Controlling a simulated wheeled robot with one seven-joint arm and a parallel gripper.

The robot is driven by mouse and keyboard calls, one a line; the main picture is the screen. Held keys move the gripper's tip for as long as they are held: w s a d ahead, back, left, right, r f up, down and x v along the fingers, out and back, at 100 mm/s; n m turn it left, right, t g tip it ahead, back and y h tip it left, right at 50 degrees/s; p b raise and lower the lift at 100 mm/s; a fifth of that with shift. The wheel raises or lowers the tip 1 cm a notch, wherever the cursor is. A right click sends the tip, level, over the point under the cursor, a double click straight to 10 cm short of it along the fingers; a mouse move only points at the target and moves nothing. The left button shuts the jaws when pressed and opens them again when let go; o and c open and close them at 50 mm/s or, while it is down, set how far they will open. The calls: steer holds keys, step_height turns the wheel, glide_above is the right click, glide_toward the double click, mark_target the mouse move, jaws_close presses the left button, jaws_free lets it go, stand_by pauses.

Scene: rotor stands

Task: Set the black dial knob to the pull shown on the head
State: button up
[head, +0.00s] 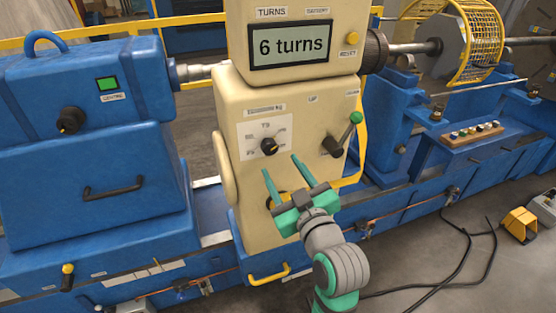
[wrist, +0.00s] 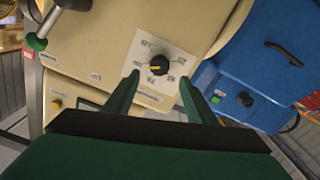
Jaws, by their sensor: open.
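The black dial knob (head: 268,146) sits on a white scale plate (head: 254,132) on the front of the cream head (head: 235,105). It also shows in the wrist view (wrist: 159,68), where its yellow pointer mark points to the left of the picture. The scale's lettering is too small to read surely. The display (head: 290,47) on the upper cream housing reads "6 turns". My gripper (head: 281,164) is open and empty, in front of the cream head. In the wrist view its two green fingers (wrist: 159,84) stand apart on either side below the knob, not visibly touching it.
A green-balled lever (head: 345,133) stands right of the dial. A blue unit with another black knob (head: 71,120) and a green light is at the left. A yellow handle (head: 269,275) is low on the front. A yellow cage (head: 478,42) is at the back right.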

steer(key=s+f+m+h, duration=0.25)
steer(key=s+f, duration=0.25)
steer(key=f, duration=0.3)
steer(key=s+a+f+m+h, duration=0.1)
steer(key=s+f+m, duration=0.2)
steer(key=s+f, duration=0.35)
steer(key=s+f+m+h, duration=0.2)
steer(key=s+f+m, duration=0.1)
steer(key=f, duration=0.7)
steer(key=s+a+f+n+g, duration=0.1)
steer(key=s+f, duration=0.2)
steer(key=s, duration=0.9)
steer(key=s+a+f, duration=0.1)
steer(key=s+f, duration=0.2)
steer(key=s, duration=1)
steer(key=shift+a+f+n+g, duration=0.2)
steer(key=shift+a+n+g, duration=0.05)
steer(key=shift+n+g, duration=0.15)
steer(key=shift+s, duration=0.1)
